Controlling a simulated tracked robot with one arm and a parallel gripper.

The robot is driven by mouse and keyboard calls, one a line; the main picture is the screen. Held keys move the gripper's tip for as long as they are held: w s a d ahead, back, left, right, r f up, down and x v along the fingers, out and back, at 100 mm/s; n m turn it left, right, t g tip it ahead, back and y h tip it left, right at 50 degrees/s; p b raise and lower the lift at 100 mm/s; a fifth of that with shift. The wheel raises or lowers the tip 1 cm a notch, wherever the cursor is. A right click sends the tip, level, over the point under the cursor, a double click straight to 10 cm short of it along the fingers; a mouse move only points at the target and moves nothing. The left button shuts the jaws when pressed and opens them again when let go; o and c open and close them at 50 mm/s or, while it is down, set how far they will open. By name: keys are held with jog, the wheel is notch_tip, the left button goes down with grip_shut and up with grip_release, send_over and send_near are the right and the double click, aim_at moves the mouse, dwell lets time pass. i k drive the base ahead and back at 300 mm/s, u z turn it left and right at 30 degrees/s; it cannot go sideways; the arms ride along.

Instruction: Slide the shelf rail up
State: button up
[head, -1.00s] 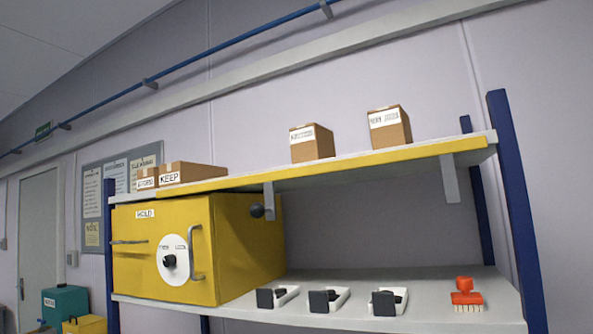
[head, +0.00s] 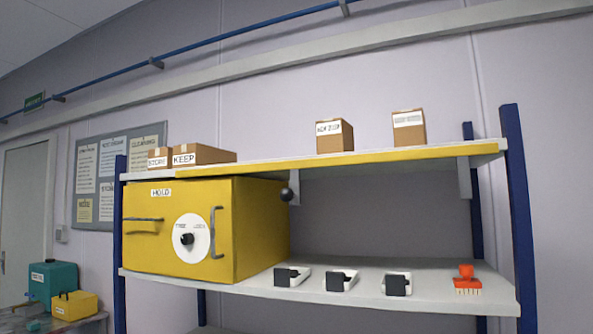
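A yellow rail (head: 400,160) runs along the front edge of the upper grey shelf (head: 300,160). A black ball knob (head: 287,194) shows just under the rail's left part, beside the upper right of a yellow box marked HOLD (head: 260,235). Whether the knob is fixed to the rail, a bracket or the box, I cannot tell. A grey bracket (head: 464,178) hangs below the shelf at the right. My gripper is not in view.
Several cardboard boxes (head: 335,137) stand on the upper shelf. The lower shelf (head: 440,299) holds several black-and-white clamps (head: 341,281) and a red brush (head: 467,279). Blue posts (head: 519,220) bound the rack. Teal (head: 52,280) and yellow (head: 75,305) cases stand at lower left.

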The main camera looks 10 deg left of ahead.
aim_at(292, 194)
jog(key=i, duration=1)
